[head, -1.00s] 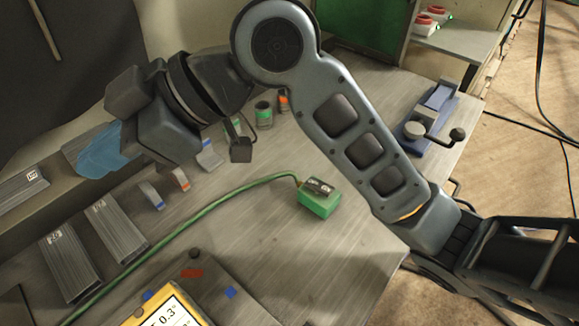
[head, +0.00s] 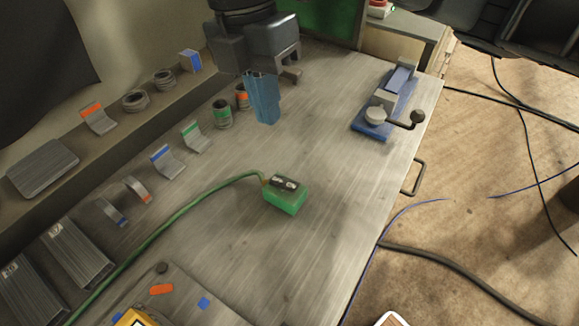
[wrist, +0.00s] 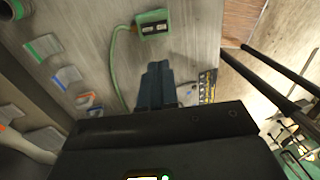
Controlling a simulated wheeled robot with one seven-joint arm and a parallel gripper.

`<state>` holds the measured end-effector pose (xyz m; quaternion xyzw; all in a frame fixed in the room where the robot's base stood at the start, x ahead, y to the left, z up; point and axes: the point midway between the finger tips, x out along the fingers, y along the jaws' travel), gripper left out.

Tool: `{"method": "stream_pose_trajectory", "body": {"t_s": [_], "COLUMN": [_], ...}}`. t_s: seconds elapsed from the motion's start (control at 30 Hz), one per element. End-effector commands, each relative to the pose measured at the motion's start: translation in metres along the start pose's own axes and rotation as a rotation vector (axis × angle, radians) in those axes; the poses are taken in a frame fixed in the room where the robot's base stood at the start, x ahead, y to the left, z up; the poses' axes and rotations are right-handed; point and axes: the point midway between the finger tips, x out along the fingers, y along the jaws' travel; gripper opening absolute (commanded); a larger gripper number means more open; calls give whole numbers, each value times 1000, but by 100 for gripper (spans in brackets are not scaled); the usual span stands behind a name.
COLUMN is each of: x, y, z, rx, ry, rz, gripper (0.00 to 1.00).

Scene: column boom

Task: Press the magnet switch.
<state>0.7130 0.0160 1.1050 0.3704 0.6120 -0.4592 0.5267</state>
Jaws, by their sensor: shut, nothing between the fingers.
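The magnet switch is a small green box (head: 285,198) with a black rocker plate on top and a green cable from its back left corner. It sits on the grey workbench (head: 300,255). It also shows at the top of the wrist view (wrist: 153,24), whole and uncovered. My gripper (head: 267,120) has blue fingers, shut and empty. In the head view it points down over the bench, behind the green box and apart from it. In the wrist view the fingertips (wrist: 156,66) lie below the box in the picture, with a gap between.
A blue clamp device (head: 378,118) with a crank handle stands at the bench's right edge. Green and orange ringed cylinders (head: 222,113) stand left of my gripper. Bent brackets (head: 166,161) and metal profiles (head: 75,252) line the left. Bare bench surrounds the green box's right and front.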

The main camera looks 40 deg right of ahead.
Motion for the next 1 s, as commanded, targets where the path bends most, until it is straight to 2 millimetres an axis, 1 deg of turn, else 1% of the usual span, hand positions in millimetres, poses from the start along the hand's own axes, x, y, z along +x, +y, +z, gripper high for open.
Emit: {"method": "stream_pose_trajectory", "body": {"t_s": [0.03, 0.13, 0.43, 0.57, 0.67, 0.77, 1.0], "x": [-1, -2, -1, 5, 17, 34, 82], "y": [-2, -4, -4, -4, -5, -6, -6], "z": [4, 7, 7, 7, 8, 8, 9], "rx": [1, 0, 0, 1, 2, 1, 1], "ry": [-14, -25, -25, -24, -23, -23, -23], "rz": [-10, -21, -21, -21, -22, -23, -22], "gripper": [0, 0, 0, 0, 0, 0, 0]}}
